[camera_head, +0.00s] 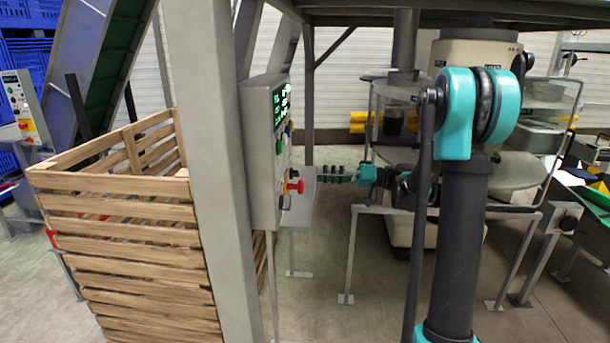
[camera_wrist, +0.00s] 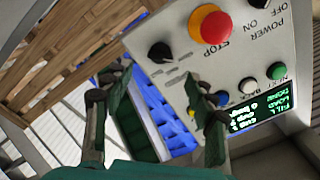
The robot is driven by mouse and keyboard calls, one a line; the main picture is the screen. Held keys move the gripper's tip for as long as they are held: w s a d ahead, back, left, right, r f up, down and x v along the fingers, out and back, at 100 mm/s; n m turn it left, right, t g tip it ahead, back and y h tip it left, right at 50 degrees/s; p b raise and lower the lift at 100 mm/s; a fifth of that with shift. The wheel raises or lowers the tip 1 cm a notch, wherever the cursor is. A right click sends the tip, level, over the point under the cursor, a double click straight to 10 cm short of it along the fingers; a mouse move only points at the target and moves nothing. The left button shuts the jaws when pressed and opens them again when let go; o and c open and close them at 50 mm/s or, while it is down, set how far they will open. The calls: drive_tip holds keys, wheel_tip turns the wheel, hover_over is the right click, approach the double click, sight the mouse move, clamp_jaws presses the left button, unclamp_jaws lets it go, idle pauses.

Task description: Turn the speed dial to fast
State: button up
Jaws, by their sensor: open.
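The grey control box (camera_head: 262,155) is mounted beside the post and is seen nearly edge-on in the head view. In the wrist view its panel (camera_wrist: 222,62) is tilted. A black knob (camera_wrist: 160,52) with short grey marks beside it looks like the speed dial; I cannot read its setting. My gripper (camera_wrist: 154,80) is open and empty, with its two green fingers spread and the knob showing just beyond the gap between the tips. In the head view my gripper (camera_head: 330,174) points left at the panel, apparently apart from its face.
The panel also bears a red stop button (camera_wrist: 210,25) on yellow, a power switch (camera_wrist: 252,5), a green button (camera_wrist: 277,71), a white button (camera_wrist: 248,85) and a lit display (camera_wrist: 262,108). A wooden crate (camera_head: 125,250) and a grey post (camera_head: 213,170) stand left.

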sight(295, 174)
drive_tip(key=a, duration=0.6)
drive_tip(key=shift+a, duration=0.15)
drive_tip(key=shift+w, duration=0.1)
drive_tip(key=c, duration=1.2)
